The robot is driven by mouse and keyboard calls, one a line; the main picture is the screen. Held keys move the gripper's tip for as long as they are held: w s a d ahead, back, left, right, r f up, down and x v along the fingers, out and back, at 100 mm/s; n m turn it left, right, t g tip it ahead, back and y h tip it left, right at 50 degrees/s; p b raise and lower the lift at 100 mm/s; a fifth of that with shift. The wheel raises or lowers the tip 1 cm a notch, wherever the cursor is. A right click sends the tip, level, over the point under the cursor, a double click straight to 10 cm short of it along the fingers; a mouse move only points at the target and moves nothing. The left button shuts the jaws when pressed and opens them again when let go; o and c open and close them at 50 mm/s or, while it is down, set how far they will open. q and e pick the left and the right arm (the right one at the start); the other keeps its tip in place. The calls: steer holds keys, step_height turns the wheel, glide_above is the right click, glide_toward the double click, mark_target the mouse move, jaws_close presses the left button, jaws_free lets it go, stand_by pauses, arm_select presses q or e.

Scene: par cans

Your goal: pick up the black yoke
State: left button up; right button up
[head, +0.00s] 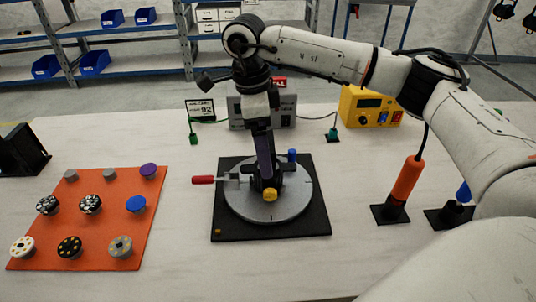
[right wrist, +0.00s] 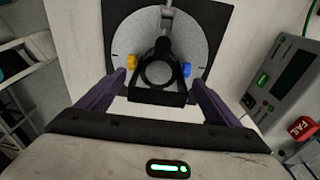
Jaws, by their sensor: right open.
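The black yoke (right wrist: 160,98) is a U-shaped bracket on the round grey turntable (right wrist: 125,45). In the right wrist view it surrounds a dark ring-ended piece (right wrist: 157,70), with a yellow knob (right wrist: 132,63) and a blue knob (right wrist: 186,69) at its sides. My right gripper (head: 266,178) points down over the turntable in the head view. Its purple fingers are open, one on each side of the yoke in the right wrist view; I see no contact. In the head view the gripper hides most of the yoke. My left gripper is not in view.
A red-handled clamp (head: 204,180) lies at the turntable's left. An orange mat (head: 105,215) with several discs is at the left. An orange-handled tool (head: 407,180) stands in a holder at the right. Grey (head: 284,105) and yellow (head: 365,108) boxes stand behind.

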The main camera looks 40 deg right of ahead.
steer(key=shift+s+d+f, duration=0.2)
steer(key=shift+f, duration=0.4)
steer(key=shift+s+d+f, duration=0.15)
steer(key=shift+s+f, duration=0.05)
steer(key=shift+f, duration=0.9)
steer(key=c, duration=1.2)
steer(key=shift+o, duration=0.2)
steer(key=shift+r, duration=0.1)
